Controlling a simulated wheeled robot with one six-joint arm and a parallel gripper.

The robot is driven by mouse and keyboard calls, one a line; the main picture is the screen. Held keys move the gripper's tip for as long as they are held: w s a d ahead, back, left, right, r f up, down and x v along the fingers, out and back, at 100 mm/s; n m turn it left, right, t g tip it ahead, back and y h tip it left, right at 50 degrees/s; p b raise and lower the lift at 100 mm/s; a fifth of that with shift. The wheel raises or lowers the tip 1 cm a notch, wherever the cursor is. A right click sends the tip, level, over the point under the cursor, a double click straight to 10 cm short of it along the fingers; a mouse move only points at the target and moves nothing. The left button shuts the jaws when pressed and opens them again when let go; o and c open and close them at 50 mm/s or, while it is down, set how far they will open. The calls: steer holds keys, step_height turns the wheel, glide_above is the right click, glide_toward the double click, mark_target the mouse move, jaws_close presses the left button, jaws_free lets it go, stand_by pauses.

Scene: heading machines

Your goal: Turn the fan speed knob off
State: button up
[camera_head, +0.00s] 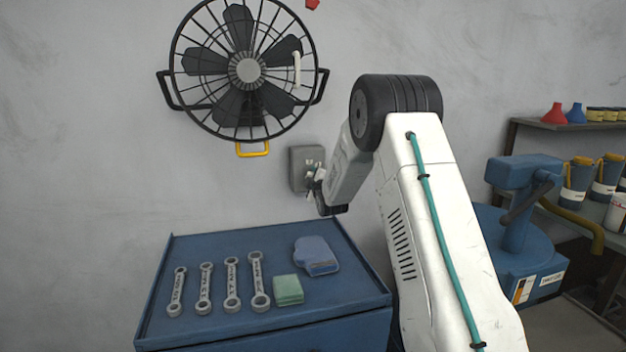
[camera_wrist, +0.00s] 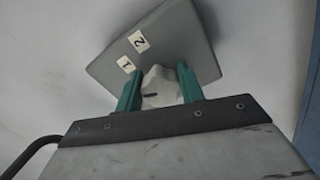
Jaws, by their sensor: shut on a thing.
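The fan speed knob (camera_wrist: 160,86) is a pale knob with a dark mark, on a grey control box (camera_wrist: 170,42) with labels "1" and "2" in the wrist view. My gripper (camera_wrist: 158,84) has its two green fingers on either side of the knob, shut on it. In the head view the grey box (camera_head: 301,160) is on the wall below and right of the fan (camera_head: 247,70). My gripper (camera_head: 316,178) is at the box's lower right there, and the knob is mostly hidden.
A blue cabinet (camera_head: 200,325) stands below the box, with several wrenches (camera_head: 231,283), a green block (camera_head: 288,290) and a blue glove-like item (camera_head: 316,255) on top. A blue machine (camera_head: 520,225) and shelves (camera_head: 570,126) stand at the right.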

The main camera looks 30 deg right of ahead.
steer(key=shift+n, duration=1.9)
steer(key=o, duration=1)
steer(key=shift+c, duration=0.2)
steer(key=v, duration=0.8)
steer(key=shift+w, duration=0.1)
